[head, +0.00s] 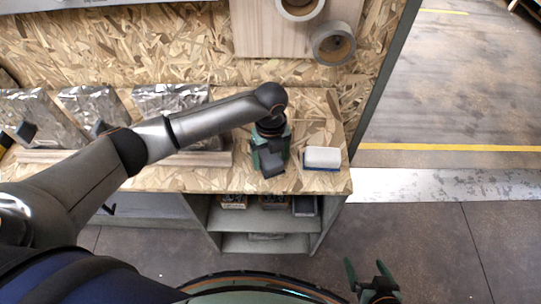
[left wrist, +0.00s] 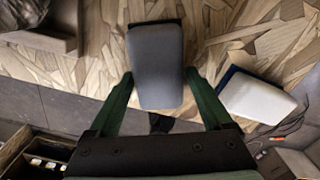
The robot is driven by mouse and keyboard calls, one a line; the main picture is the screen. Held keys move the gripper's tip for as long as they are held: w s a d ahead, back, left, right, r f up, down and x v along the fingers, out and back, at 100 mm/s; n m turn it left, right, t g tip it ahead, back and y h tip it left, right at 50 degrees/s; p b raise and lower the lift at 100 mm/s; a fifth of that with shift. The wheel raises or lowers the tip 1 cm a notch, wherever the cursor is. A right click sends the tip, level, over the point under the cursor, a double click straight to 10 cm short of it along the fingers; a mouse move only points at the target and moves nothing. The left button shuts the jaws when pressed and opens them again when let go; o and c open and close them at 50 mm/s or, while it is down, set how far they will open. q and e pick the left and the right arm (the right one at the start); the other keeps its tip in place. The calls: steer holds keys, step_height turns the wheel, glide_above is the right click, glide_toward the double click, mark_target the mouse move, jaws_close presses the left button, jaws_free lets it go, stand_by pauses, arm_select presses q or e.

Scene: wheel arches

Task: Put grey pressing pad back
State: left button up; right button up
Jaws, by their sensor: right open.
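The grey pressing pad (left wrist: 155,65) lies between the two green fingers of my left gripper (left wrist: 159,73) in the left wrist view. The fingertips meet its sides. In the head view the left gripper (head: 271,150) is over the right end of the chipboard worktop, with the pad (head: 272,163) dark and partly hidden under it. The pad looks a little above the worktop, though its underside is hidden. My right gripper (head: 368,270) is open and empty at the bottom of the head view, over the floor.
A white pad with a blue base (head: 322,158) lies just right of the left gripper, also in the left wrist view (left wrist: 257,98). Foil-wrapped blocks (head: 90,108) stand to the left on the worktop (head: 200,180). Tape rolls (head: 333,43) hang behind. Shelves (head: 265,222) are below.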

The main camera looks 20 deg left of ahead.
mark_target(271, 157)
arm_select(q)
steer(key=shift+o, duration=0.8)
step_height(271, 157, up, 12)
steer(key=shift+r, duration=0.2)
